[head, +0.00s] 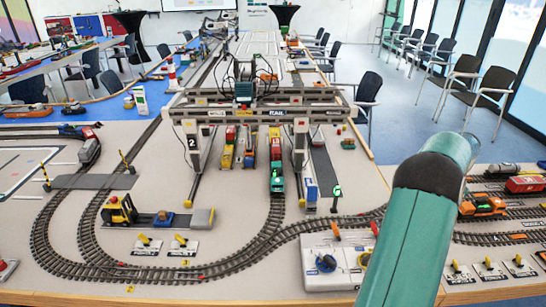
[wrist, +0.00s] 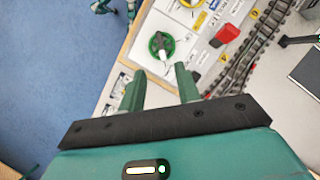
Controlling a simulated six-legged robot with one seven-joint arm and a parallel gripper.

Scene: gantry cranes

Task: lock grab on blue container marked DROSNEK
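A gantry crane (head: 262,112) marked 2 spans the tracks in the head view, with a dark green trolley (head: 243,90) on its beam. Small red, yellow and blue containers stand in rows beneath it; one blue one (head: 249,158) shows, but no DROSNEK lettering is readable. In the wrist view, a round green knob (wrist: 161,45) on a white panel lies just beyond my gripper (wrist: 159,78). Its two fingers are apart with nothing between them. The head view does not show the gripper.
A yellow forklift (head: 120,212) and curved tracks fill the left front. Several small levers stand at the front right beside an orange locomotive (head: 482,205). In the wrist view, a red block (wrist: 228,35) sits right of the knob, and blue floor lies left.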

